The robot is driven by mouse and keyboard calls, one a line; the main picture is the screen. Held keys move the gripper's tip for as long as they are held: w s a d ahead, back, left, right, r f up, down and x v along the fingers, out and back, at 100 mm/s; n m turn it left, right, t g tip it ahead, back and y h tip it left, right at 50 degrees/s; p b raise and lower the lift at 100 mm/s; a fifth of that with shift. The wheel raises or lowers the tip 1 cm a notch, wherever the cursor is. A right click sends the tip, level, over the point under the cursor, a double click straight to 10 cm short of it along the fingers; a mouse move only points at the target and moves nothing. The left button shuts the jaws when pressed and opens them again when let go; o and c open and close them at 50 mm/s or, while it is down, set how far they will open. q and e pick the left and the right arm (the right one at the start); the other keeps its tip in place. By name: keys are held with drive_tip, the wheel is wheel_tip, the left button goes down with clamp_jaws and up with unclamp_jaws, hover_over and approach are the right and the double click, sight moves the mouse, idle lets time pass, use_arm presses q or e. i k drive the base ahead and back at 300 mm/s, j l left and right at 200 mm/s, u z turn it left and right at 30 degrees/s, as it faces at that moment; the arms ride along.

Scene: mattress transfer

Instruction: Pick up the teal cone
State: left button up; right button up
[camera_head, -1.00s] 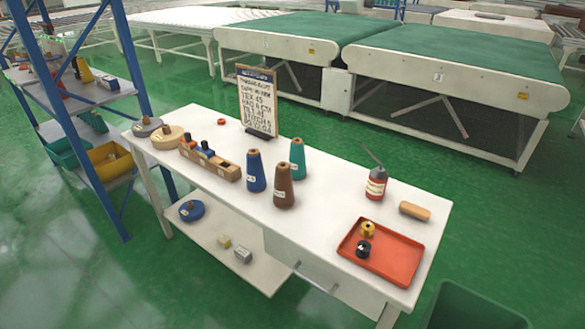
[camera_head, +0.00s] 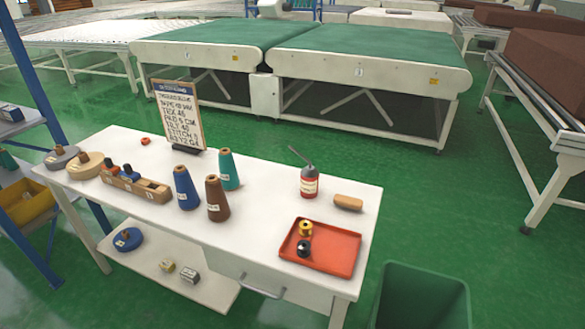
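The teal cone (camera_head: 228,170) stands upright on the white table (camera_head: 262,215), behind a blue cone (camera_head: 186,188) and a brown cone (camera_head: 216,199). The brown cone is in front of it and the blue cone is to its left. The teal cone's upper part shows clearly, and part of its lower left side is close to the brown cone's outline. Neither of my grippers shows in the view.
An order board (camera_head: 178,115) stands behind the cones. A wooden rack (camera_head: 135,186) is to their left. An oil can (camera_head: 309,181), a wooden-backed brush (camera_head: 348,203) and a red tray (camera_head: 337,265) are to the right. A green bin (camera_head: 425,300) stands on the floor.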

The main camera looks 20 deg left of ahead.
sight(229, 177)
drive_tip(key=j+z, duration=0.7)
drive_tip(key=k+j+z, duration=0.2)
drive_tip(key=j+z, duration=0.15)
drive_tip(key=k+j+z, duration=0.15)
drive_tip(key=j+z, duration=0.2)
drive_tip(key=j, duration=0.1)
